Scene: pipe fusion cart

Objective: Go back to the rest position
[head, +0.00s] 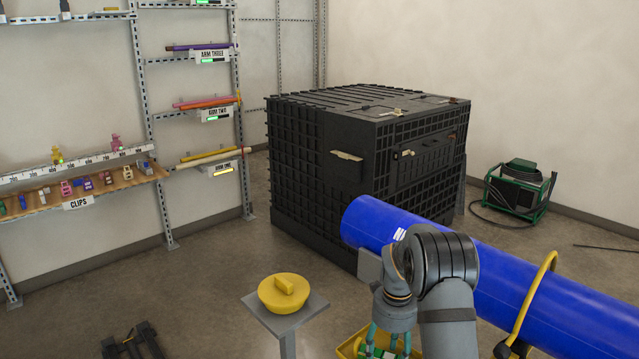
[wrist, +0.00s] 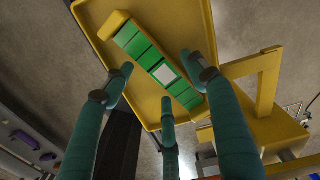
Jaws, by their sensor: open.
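My gripper (head: 388,345) is at the lower middle of the head view, in front of the blue pipe (head: 500,285). In the wrist view its green fingers (wrist: 160,95) are spread apart with nothing between them. Beyond the fingertips is a yellow tray (wrist: 195,25) that holds a green block (wrist: 140,45) with a pale square on it. The tray also shows at the bottom edge of the head view (head: 348,347), partly hidden by my gripper. I cannot tell whether the fingertips touch the block.
A yellow cap (head: 285,294) sits on a grey stand (head: 312,306) left of my gripper. A yellow hoop (head: 540,290) is by the pipe. A black crate (head: 310,180) stands behind. Shelves (head: 90,200) line the left wall. A green-framed machine (head: 515,190) stands at right.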

